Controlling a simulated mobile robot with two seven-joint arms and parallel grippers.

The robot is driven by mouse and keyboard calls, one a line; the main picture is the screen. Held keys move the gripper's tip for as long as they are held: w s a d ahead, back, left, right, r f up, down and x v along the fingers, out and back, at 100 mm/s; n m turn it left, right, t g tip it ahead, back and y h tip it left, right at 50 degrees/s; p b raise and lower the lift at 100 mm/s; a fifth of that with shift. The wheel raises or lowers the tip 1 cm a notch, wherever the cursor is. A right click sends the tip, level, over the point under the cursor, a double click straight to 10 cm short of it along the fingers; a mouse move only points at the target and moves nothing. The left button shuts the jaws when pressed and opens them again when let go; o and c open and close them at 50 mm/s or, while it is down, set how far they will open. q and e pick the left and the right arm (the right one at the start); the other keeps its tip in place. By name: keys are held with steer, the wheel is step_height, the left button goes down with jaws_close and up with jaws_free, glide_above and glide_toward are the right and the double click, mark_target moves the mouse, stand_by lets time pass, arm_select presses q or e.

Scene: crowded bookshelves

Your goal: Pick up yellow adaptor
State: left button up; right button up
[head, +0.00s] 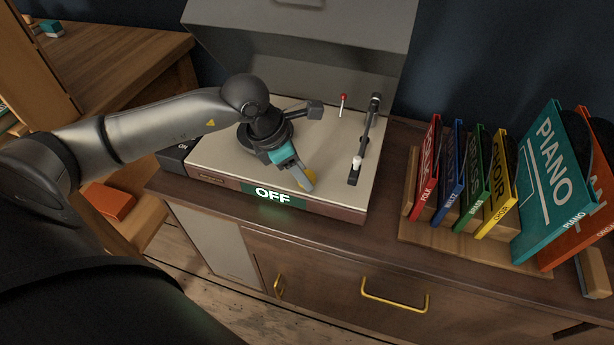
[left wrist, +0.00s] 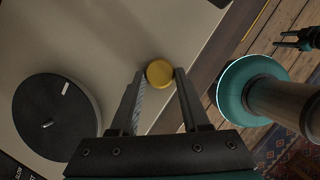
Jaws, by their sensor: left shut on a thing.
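The yellow adaptor (left wrist: 160,73) is a small round disc. In the left wrist view it sits between the two fingertips of my left gripper (left wrist: 161,78), which is shut on it. In the head view my left gripper (head: 306,183) points down over the front of the record player (head: 215,165), and the yellow adaptor (head: 309,176) is partly hidden by a finger. I cannot tell whether the adaptor still touches the deck. My right gripper (left wrist: 290,40) shows small and dark at the top right of the left wrist view, its fingers apart.
The raised grey lid (head: 300,50) stands behind the deck. Colourful record sleeves (head: 480,180) stand in a wooden rack at the right. A lit OFF sign (head: 272,195) is on the front.

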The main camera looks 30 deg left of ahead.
arm_select(q)
jaws_close()
steer(key=shift+r, duration=0.15)
steer(key=shift+r, duration=0.3)
step_height(320, 180, up, 5)
steer(key=shift+p, duration=0.9)
step_height(320, 180, up, 3)
steer(key=shift+f+p, duration=0.1)
steer(key=shift+p, duration=0.25)
steer(key=shift+r, duration=0.65)
arm_select(e)
steer(key=s, duration=0.1)
steer(key=s+d, duration=0.1)
steer(key=s, duration=0.2)
steer(key=shift+d+r, duration=0.25)
